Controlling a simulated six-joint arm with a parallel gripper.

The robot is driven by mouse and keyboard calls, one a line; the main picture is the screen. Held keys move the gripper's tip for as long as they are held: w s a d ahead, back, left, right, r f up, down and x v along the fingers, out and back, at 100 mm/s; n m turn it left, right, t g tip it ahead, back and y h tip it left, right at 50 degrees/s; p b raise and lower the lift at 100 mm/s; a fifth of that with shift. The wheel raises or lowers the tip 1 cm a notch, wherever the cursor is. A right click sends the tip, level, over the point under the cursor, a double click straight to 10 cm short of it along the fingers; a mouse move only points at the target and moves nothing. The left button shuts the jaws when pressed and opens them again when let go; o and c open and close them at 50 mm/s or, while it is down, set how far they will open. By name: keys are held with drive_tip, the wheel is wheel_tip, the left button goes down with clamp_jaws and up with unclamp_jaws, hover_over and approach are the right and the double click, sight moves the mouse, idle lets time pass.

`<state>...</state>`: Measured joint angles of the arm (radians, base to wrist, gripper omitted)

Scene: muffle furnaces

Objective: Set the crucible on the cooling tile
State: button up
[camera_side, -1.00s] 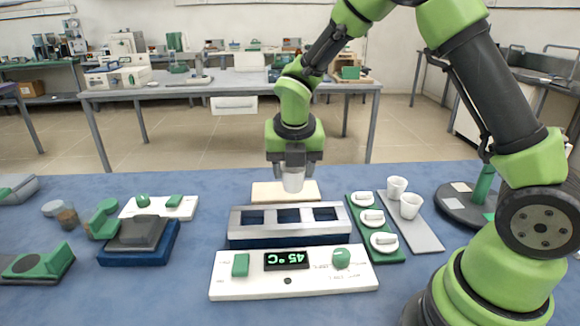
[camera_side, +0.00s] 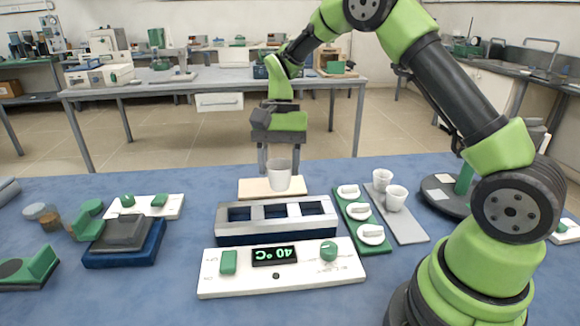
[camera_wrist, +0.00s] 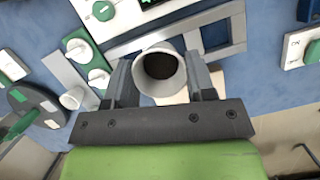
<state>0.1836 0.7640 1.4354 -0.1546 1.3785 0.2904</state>
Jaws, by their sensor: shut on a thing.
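A white crucible (camera_side: 280,176) is upright between the fingers of my gripper (camera_side: 280,164). It is over the pale cooling tile (camera_side: 253,188); I cannot tell if its base touches the tile. In the wrist view the crucible (camera_wrist: 160,68) shows its dark round mouth between the two fingers of the gripper (camera_wrist: 160,80). Both fingers are close against its sides. The crucible hides part of the tile, and a pale piece of the tile (camera_wrist: 178,97) shows beside it.
A furnace block (camera_side: 277,238) with several square openings stands in front of the tile. A white control panel (camera_side: 280,278) reads 40 °C. Two white cups stand on a grey strip (camera_side: 408,229) beside a green tray (camera_side: 376,246) with three lids.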

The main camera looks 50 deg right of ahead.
drive_tip(key=w+d+f+m+t+h, duration=0.1)
drive_tip(key=w+d+m+t, duration=0.3)
drive_tip(key=m, duration=0.8)
drive_tip(key=w+d+f+m+t+h, duration=0.1)
drive_tip(key=w+d+f+m, duration=0.1)
drive_tip(key=w+d+m, duration=0.7)
drive_tip(key=shift+s+a+f+m, duration=0.4)
drive_tip(key=shift+a+f, duration=0.15)
drive_tip(key=shift+f, duration=0.35)
drive_tip(key=shift+s+a+f+m, duration=0.4)
drive_tip(key=shift+a+f, duration=0.15)
drive_tip(key=shift+f, duration=0.3)
drive_tip(key=shift+s+a+f+m, duration=0.4)
drive_tip(key=shift+a+f, duration=0.15)
drive_tip(key=shift+f, duration=0.35)
drive_tip(key=shift+f, duration=0.4)
drive_tip(key=o, duration=1.4)
drive_tip(key=shift+o, duration=0.2)
wheel_tip(320, 180, up, 8)
